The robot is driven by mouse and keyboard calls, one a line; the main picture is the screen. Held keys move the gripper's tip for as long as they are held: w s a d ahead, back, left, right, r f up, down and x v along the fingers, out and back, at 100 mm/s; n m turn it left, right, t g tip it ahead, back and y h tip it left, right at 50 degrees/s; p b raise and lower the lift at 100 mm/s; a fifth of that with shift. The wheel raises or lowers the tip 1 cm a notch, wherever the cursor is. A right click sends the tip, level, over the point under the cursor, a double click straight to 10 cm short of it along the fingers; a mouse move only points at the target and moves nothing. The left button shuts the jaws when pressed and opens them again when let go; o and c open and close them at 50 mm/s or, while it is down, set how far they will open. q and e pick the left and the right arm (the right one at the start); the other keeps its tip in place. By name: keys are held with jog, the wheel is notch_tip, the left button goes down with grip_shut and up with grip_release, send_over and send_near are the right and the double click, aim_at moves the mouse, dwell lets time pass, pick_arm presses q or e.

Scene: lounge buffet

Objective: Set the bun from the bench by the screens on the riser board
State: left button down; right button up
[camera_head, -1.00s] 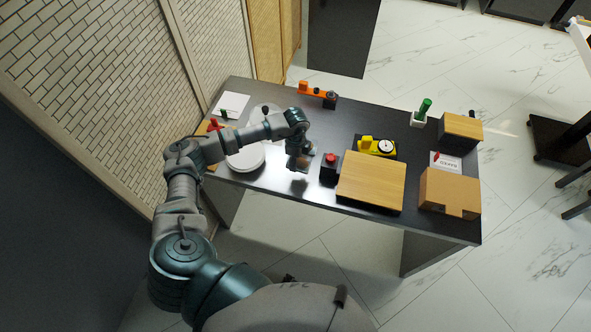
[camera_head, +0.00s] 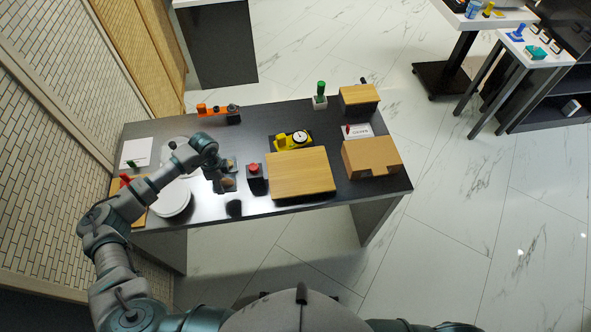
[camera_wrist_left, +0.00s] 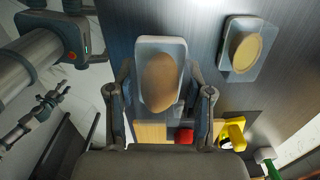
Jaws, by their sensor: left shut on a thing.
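My left gripper (camera_head: 224,184) is shut on a brown, oval bun (camera_wrist_left: 161,82) and holds it over the dark table, left of the red button box. The bun also shows in the head view (camera_head: 228,185). In the left wrist view a pale dish (camera_wrist_left: 160,43) lies behind the bun; I cannot tell whether they touch. The light wooden riser board (camera_head: 301,173) lies right of the red button box, with its top bare. My right gripper (camera_wrist_left: 48,103) shows small at the left of the left wrist view, apart from the table; its fingers are unclear.
A red button box (camera_head: 254,171) stands between the held bun and the board. Behind are a yellow dial device (camera_head: 292,140) and an orange device (camera_head: 218,112). A cardboard box (camera_head: 371,157) stands right of the board. White plates (camera_head: 172,203) lie left.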

pick_arm(q)
jog(key=shift+a, duration=0.1)
jog(key=shift+a+f, duration=0.15)
jog(key=shift+a, duration=0.2)
jog(key=shift+d, duration=0.1)
